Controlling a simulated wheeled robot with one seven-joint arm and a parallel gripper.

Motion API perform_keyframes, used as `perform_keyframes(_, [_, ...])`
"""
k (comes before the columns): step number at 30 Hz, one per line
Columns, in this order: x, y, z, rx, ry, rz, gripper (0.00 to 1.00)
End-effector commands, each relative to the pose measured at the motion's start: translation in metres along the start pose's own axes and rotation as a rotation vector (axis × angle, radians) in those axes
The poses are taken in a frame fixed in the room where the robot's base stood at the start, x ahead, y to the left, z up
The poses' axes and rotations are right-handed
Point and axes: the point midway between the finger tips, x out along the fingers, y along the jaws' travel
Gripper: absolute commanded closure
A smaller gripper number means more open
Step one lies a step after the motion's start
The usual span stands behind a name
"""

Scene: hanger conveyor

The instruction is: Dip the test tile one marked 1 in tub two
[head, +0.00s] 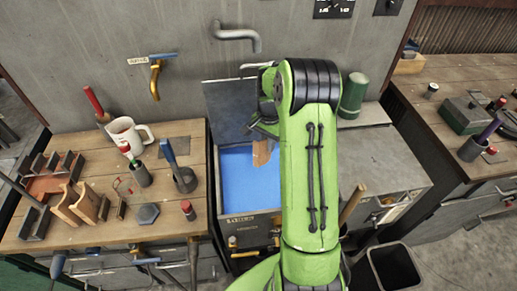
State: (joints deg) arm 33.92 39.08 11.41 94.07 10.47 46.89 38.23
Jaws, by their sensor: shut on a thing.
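A tan-brown tile (262,153) hangs below my gripper (265,129) over the right part of a tub (216,190) filled with blue liquid. My gripper is shut on the tile, partly hidden behind my green arm. No mark is readable on the tile. I cannot tell whether its lower edge touches the liquid. The tub's front carries a small label that is too small to read for certain. My arm hides the tub's right side.
A raised dark lid (232,108) stands behind the tub. The wooden bench (90,233) at left holds a white mug (124,133), a wooden rack (87,205) and tools. A grey cabinet top (383,160) at right is mostly clear, with a green canister (353,95) behind it.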

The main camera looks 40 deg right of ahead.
Motion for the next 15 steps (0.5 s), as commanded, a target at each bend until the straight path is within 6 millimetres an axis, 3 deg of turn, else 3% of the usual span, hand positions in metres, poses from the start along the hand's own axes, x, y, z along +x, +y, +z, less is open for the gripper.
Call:
perform_keyframes(5, [0.008,0.001,-0.001,0.002,0.001,0.000,1.00])
perform_keyframes(15, [0.047,0.000,0.000,-0.001,0.000,0.000,1.00])
